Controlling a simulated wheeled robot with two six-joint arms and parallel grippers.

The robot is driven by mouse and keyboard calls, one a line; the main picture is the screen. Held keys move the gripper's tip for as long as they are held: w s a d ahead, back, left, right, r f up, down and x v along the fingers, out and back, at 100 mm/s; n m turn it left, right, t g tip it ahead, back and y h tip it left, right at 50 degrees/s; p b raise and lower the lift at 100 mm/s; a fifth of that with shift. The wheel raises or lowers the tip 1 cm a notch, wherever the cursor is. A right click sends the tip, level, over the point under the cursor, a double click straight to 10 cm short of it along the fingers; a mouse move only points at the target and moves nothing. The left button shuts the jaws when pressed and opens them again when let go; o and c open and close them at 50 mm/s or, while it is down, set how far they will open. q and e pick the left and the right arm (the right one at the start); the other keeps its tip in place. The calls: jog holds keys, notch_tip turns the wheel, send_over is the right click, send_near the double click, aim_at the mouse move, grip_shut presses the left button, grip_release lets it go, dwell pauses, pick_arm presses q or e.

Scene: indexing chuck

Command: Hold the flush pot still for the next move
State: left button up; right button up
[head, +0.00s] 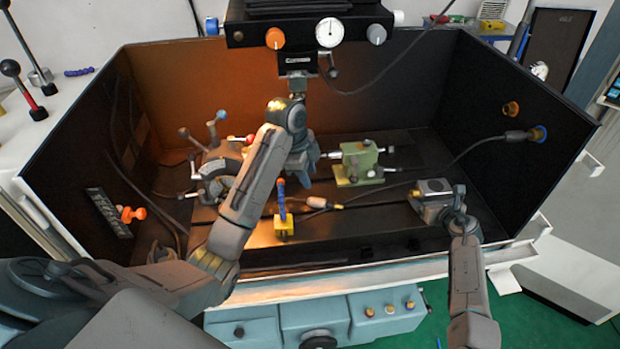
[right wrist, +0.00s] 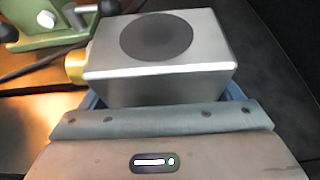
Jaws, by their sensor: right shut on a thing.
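The flush pot (head: 433,187) looks like a grey metal block with a dark round disc on top, on the right of the dark machine table. In the right wrist view the flush pot (right wrist: 160,75) fills the upper middle, with a brass fitting on its left side. My right gripper (head: 452,205) is shut on it from the near right side. Its fingers are mostly hidden under and behind the block. My left gripper (head: 302,165) hangs over the middle of the table, beside the chuck assembly (head: 222,165).
A green fixture (head: 358,163) stands behind and left of the pot. A yellow block with a blue handle (head: 283,222) stands near the front. A hose with a brass nozzle (head: 325,203) lies between. The machine head (head: 300,30) overhangs the back. Dark walls enclose the sides.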

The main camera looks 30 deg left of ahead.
jog(key=shift+s+f, duration=0.1)
jog(key=shift+f, duration=0.1)
jog(key=o, duration=0.8)
jog(key=shift+o, duration=0.6)
jog(key=v, duration=1.1)
jog(key=shift+s+d+r, duration=0.25)
